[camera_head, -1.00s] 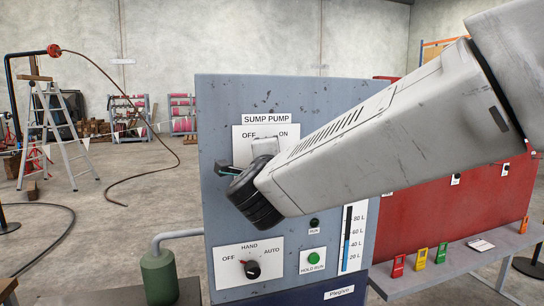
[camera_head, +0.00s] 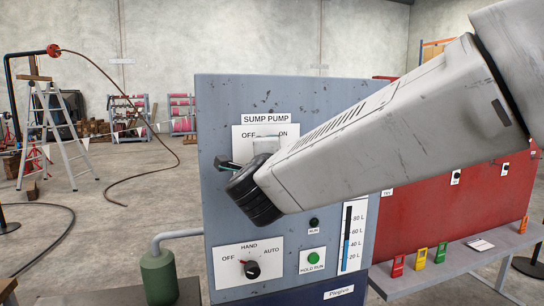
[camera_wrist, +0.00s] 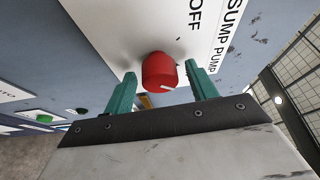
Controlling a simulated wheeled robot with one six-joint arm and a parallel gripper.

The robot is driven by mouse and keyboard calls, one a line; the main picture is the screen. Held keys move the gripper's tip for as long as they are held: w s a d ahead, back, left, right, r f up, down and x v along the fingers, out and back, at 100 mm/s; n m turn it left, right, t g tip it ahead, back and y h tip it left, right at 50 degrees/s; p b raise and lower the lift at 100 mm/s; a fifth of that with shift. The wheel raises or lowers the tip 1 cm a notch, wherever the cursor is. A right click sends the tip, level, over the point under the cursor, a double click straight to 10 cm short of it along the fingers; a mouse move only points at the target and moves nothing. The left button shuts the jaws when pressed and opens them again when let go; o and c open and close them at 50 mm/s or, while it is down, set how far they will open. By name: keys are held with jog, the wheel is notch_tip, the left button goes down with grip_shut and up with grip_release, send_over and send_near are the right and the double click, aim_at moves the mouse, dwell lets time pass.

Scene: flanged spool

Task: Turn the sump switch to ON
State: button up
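The sump pump panel (camera_head: 300,95) stands upright in the head view, with a white plate marked OFF and ON. My arm hides the switch there. In the wrist view the switch is a red round knob (camera_wrist: 158,68) with a white mark on its face, beside the word OFF (camera_wrist: 193,16). My gripper (camera_wrist: 162,80) has its two green fingers on either side of the knob, with a gap showing on both sides. It is open. In the head view one fingertip shows left of my black wrist.
Lower on the panel are an OFF/HAND/AUTO selector (camera_head: 252,269), a green HOLD RUN button (camera_head: 313,257), a dark RUN lamp (camera_head: 314,222) and a level gauge (camera_head: 347,240). A green cylinder (camera_head: 158,275) with a pipe stands at left. A grey bench (camera_head: 440,272) stands at right.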

jog(key=s, duration=0.7)
jog(key=shift+s+a, duration=0.4)
jog(key=shift+a, duration=0.05)
jog(key=shift+f, duration=0.1)
